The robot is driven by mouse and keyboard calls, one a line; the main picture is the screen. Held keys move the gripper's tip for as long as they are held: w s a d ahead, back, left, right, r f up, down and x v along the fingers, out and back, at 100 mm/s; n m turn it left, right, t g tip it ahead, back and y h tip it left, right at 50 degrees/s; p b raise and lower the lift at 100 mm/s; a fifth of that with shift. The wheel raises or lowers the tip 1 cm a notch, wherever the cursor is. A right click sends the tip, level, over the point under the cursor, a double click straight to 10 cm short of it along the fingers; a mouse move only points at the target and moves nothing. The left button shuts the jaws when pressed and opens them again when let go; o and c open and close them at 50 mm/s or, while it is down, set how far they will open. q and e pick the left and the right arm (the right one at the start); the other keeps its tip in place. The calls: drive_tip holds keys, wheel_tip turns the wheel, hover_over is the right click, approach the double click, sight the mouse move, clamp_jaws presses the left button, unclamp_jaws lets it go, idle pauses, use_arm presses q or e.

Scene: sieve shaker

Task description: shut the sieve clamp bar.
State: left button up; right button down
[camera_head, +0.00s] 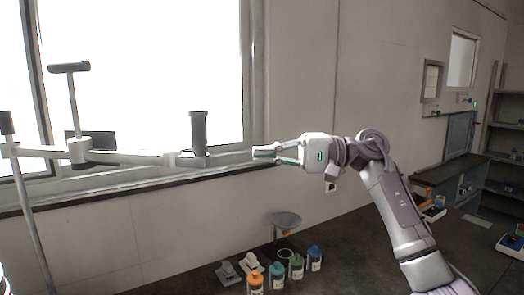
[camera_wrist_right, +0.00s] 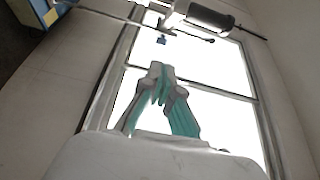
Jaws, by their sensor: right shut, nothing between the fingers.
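The sieve clamp bar (camera_head: 130,157) is a light grey bar running across the left of the head view, in front of the window. A T-shaped handle (camera_head: 72,100) rises from its hub, and a dark upright grip (camera_head: 198,132) stands at its right end. In the right wrist view a dark cylinder (camera_wrist_right: 210,17), probably that grip, lies beyond the fingertips. My right gripper (camera_head: 256,154) points left toward the bar's end, with a gap between them in the picture. Its fingers, also in the wrist view (camera_wrist_right: 160,80), are shut and empty. My left gripper is out of view.
Several small bottles (camera_head: 276,275) and a funnel on a stand (camera_head: 286,221) are on the dark bench top below my right arm. A thin grey rod (camera_head: 33,225) slants down at the left. Shelves (camera_head: 506,140) stand at the far right.

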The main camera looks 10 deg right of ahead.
drive_tip(key=s+a+p, duration=0.3)
drive_tip(key=a+p, duration=0.2)
drive_tip(key=a, duration=0.3)
drive_tip(key=shift+s+a+p, duration=0.2)
drive_tip(key=shift+a+p, duration=0.1)
drive_tip(key=shift+a, duration=0.05)
